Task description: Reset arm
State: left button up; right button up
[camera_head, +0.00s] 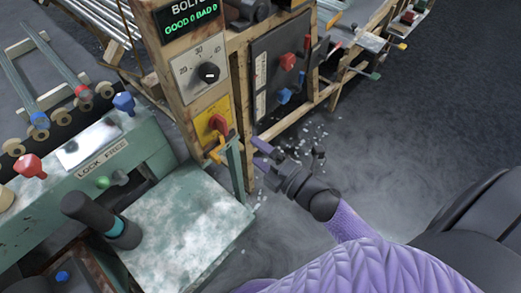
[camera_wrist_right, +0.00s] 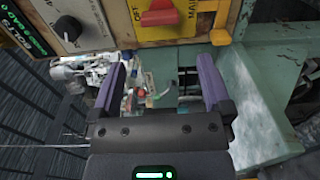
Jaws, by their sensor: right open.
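My right gripper (camera_head: 262,155) is open and empty, with purple fingers. It is in the air just right of the wooden post and the yellow switch plate with a red knob (camera_head: 218,124). In the right wrist view, the two fingers of this gripper (camera_wrist_right: 163,75) stand wide apart with nothing held between them. The red knob also shows in this view (camera_wrist_right: 159,14), beyond the fingertips. My purple right arm (camera_head: 370,262) reaches in from the lower right. My left gripper and left arm are not in view.
The green machine (camera_head: 160,235) labelled "LOCK FREE" fills the left, with a dark upright handle (camera_head: 100,218). A dark panel (camera_head: 280,65) with red and blue knobs stands behind my gripper. Pale fragments lie on the floor. The dark floor at right (camera_head: 450,110) is open.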

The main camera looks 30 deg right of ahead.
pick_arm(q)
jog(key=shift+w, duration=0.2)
pick_arm(e)
jog(key=shift+s, duration=0.1)
